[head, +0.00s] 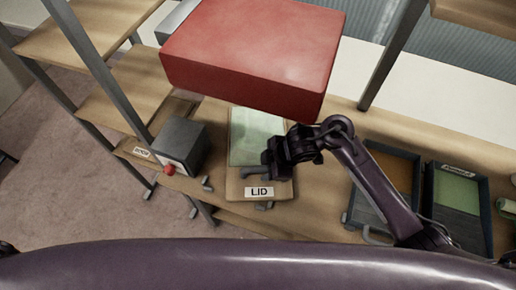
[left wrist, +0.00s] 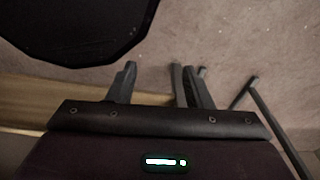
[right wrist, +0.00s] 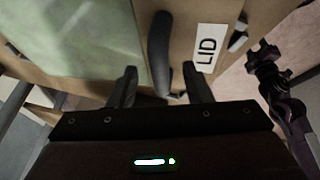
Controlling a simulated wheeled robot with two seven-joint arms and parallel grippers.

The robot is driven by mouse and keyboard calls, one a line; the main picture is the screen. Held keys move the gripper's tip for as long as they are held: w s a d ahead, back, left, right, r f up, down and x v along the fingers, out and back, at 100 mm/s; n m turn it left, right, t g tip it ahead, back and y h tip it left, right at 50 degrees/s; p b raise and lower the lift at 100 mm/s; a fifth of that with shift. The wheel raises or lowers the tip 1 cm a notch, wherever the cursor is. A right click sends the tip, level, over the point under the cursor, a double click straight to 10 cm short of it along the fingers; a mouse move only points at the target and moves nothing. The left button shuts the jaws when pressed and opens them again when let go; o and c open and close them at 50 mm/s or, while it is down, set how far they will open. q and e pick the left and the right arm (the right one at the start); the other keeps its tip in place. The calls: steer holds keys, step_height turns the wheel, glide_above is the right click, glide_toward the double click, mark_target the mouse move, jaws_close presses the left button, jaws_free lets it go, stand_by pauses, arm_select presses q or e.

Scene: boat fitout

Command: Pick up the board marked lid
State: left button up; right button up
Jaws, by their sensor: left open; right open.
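The brown board marked LID (head: 239,184) lies flat on the wooden bench, with its white label toward the near edge and a pale green panel (head: 257,138) on its far part. My right gripper (head: 270,160) is over the board's near part, just behind the label.
A large red block (head: 252,55) hangs in view above the bench's far side. A grey box with a red knob (head: 183,142) stands left of the board. Dark trays (head: 458,200) stand at the right. Shelf posts (head: 95,65) rise at the left.

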mark_target(264, 168)
steer(key=x, duration=0.3)
steer(key=shift+f, duration=0.1)
steer(key=shift+c, duration=0.5)
jaws_close()
steer(key=shift+w, duration=0.1)
